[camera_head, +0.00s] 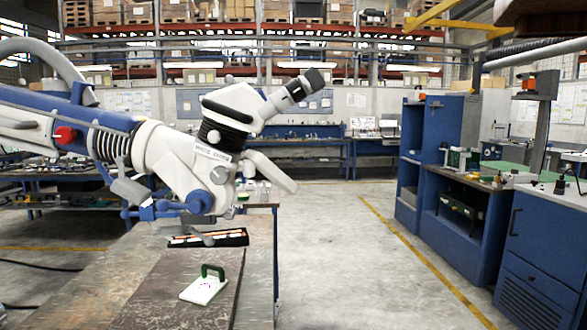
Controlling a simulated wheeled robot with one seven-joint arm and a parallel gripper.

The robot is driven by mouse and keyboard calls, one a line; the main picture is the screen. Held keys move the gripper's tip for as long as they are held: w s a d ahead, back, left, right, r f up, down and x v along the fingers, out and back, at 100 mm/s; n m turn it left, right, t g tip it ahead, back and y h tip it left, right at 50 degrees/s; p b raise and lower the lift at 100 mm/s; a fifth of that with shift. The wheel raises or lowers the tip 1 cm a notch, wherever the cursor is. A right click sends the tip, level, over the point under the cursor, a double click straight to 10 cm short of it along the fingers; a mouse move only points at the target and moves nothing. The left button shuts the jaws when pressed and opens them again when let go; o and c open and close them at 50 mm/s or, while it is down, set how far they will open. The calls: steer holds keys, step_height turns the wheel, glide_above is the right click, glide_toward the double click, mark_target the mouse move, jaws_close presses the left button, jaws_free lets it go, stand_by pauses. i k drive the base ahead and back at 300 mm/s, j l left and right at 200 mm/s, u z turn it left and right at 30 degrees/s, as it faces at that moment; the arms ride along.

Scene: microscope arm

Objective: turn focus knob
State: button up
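A white and blue microscope (210,150) on a jointed arm (75,118) reaches in from the left, above a worktable. Its black eyepieces (303,85) point up and to the right. A grey round knob (219,175) sits on the side of the white body. Blue knobs (198,201) sit lower, and a red knob (65,135) sits on the arm. I cannot tell which of these is the focus knob. A pale handle-like bar (270,172) sticks out at the lower right of the head. My gripper is not in view.
The worktable (150,295) below holds a white plate with a green handle (206,284) and a dark tray (208,238) with thin orange items. Blue cabinets (470,200) stand at the right. The concrete floor (350,255) between is clear.

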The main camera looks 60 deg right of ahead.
mark_target(219, 175)
steer(key=z, duration=0.75)
steer(key=l+u, duration=0.1)
steer(key=u, duration=0.45)
steer(key=i+l+u, duration=0.1)
steer(key=l+u, duration=0.3)
steer(key=l, duration=0.2)
steer(key=l+u, duration=0.45)
steer(key=l, duration=0.7)
steer(key=k+l+u, duration=0.1)
steer(key=l, duration=0.4)
steer(key=k+l, duration=0.1)
steer(key=l, duration=0.35)
steer(key=k+l+u, duration=0.1)
steer(key=l, duration=0.4)
steer(key=k+l, duration=0.1)
steer(key=l, duration=0.4)
steer(key=l+u, duration=0.1)
steer(key=l, duration=0.4)
steer(key=k+l, duration=0.2)
steer(key=l, duration=0.25)
steer(key=u, duration=0.35)
steer(key=i+j+u, duration=0.1)
steer(key=i+j, duration=0.1)
steer(key=i, duration=0.05)
